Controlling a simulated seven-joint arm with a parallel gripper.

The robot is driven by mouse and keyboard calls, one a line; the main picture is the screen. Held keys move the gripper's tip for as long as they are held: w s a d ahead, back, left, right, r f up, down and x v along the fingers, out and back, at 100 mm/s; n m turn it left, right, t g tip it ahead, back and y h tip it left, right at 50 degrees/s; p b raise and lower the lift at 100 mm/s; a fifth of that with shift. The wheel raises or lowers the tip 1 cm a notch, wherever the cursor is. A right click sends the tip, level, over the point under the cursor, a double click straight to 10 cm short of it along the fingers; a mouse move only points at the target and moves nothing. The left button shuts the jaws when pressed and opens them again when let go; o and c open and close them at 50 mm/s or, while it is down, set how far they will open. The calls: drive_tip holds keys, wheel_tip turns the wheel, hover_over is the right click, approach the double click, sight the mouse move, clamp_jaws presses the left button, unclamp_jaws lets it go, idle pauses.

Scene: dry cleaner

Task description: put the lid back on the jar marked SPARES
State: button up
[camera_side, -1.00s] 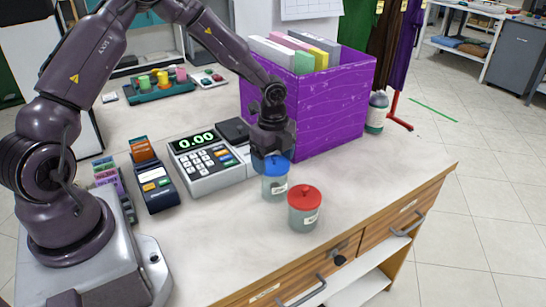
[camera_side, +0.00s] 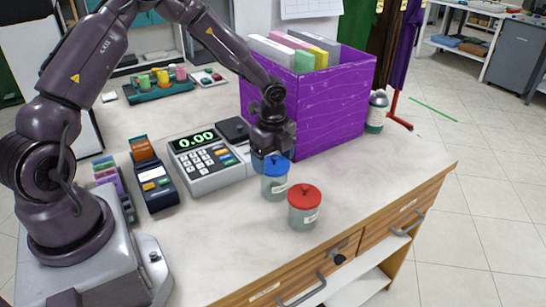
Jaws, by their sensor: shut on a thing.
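Two small see-through jars stand on the counter, each with a pale label too small to read. I cannot tell which is marked SPARES. The nearer jar (camera_side: 303,213) has a red lid (camera_side: 305,196) seated on top. The other jar (camera_side: 274,187) has a blue lid (camera_side: 276,166) at its mouth, with its knob showing. I cannot tell whether this lid is fully seated.
A purple box (camera_side: 335,110) of folders stands close behind my gripper. A bottle (camera_side: 377,112) stands at the box's right. The counter (camera_side: 385,165) is clear right of the jars.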

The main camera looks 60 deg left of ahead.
idle(0.4)
drive_tip(key=o, duration=0.8)
drive_tip(key=shift+r, duration=3.5)
clamp_jaws()
drive_tip(key=shift+f, duration=0.1)
